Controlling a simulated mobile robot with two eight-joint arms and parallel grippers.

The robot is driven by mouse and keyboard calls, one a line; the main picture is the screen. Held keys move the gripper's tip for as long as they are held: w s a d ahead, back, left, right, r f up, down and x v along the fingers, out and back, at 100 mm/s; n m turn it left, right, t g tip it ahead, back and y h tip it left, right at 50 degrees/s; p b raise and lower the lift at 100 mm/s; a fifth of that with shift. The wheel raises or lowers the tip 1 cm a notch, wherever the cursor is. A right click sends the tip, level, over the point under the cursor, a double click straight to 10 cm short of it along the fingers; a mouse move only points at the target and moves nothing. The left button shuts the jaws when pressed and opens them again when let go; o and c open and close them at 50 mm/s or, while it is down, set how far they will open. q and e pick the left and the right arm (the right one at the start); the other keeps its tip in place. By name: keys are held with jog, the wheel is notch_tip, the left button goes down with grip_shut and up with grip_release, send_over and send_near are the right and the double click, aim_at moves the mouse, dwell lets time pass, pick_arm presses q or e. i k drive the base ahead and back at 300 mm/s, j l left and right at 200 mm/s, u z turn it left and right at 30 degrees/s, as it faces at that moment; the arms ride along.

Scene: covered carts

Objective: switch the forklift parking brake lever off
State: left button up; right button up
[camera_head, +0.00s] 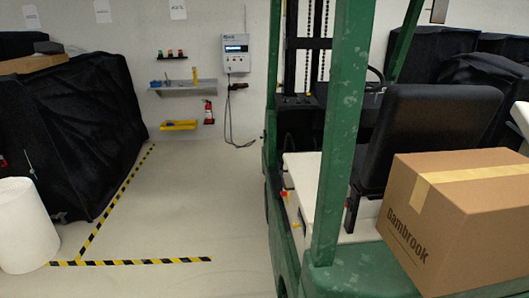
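The green forklift (345,130) fills the right half of the head view, with a black seat (430,125) behind its front post. A black steering wheel (375,76) shows partly beyond the post, beside the seat. I cannot make out the parking brake lever; the post and seat hide much of the control area. Small red and orange parts (284,196) show low on the forklift's left side, too small to identify. Neither of my grippers is in view.
A cardboard box (462,212) sits on the forklift's rear. Black covered carts (75,135) and a white cylinder (26,226) stand left. Yellow-black tape (150,262) marks the floor. A wall charger (236,53) and shelves (182,85) are behind. Floor left of the forklift is clear.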

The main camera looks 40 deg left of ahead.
aim_at(288, 134)
jog(key=k+j+u, duration=0.1)
jog(key=j, duration=0.4)
jog(key=k+j+u, duration=0.1)
jog(key=j, duration=0.45)
jog(key=i+j, duration=0.1)
jog(key=j, duration=0.3)
jog(key=i+j+u, duration=0.15)
jog(key=j, duration=0.7)
jog(key=i+j+u, duration=0.1)
jog(key=j, duration=0.3)
jog(key=i, duration=0.05)
